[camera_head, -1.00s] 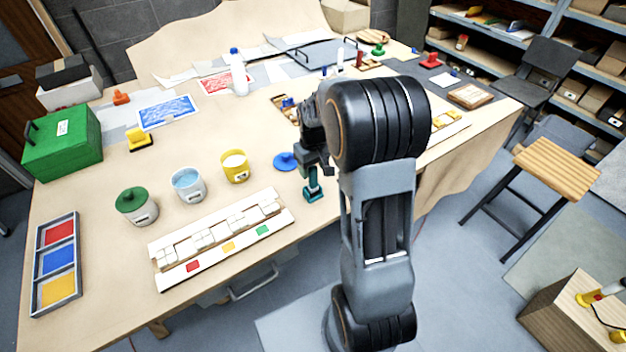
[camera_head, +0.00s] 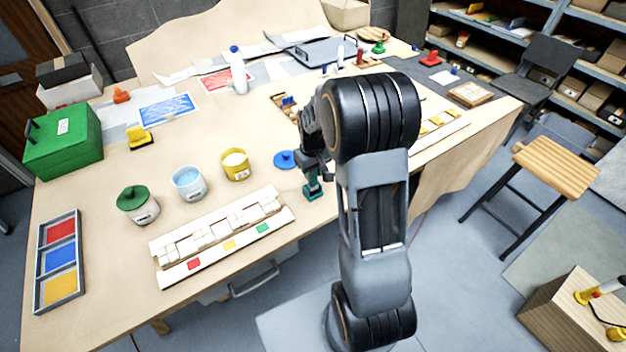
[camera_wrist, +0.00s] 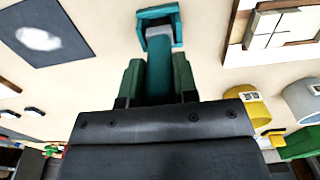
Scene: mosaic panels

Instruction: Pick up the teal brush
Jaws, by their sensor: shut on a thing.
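The teal brush (camera_head: 313,190) is upright at the front edge of the table, right of the white tile panel. My gripper (camera_head: 315,168) is above it with its jaws shut on the brush's handle. In the wrist view, the brush (camera_wrist: 158,17) stands out between the two green fingers of my gripper (camera_wrist: 159,72), which touch the handle from both sides. I cannot tell whether the brush's lower end touches the table. My arm hides part of the table behind it.
Left of the brush are the tile panel (camera_head: 178,254), a yellow cup (camera_head: 236,171), a light-blue cup (camera_head: 190,189) and a green-lidded pot (camera_head: 146,215). A blue disc (camera_head: 285,161) lies close behind it. A dark square with a pale spot (camera_wrist: 39,38) shows in the wrist view.

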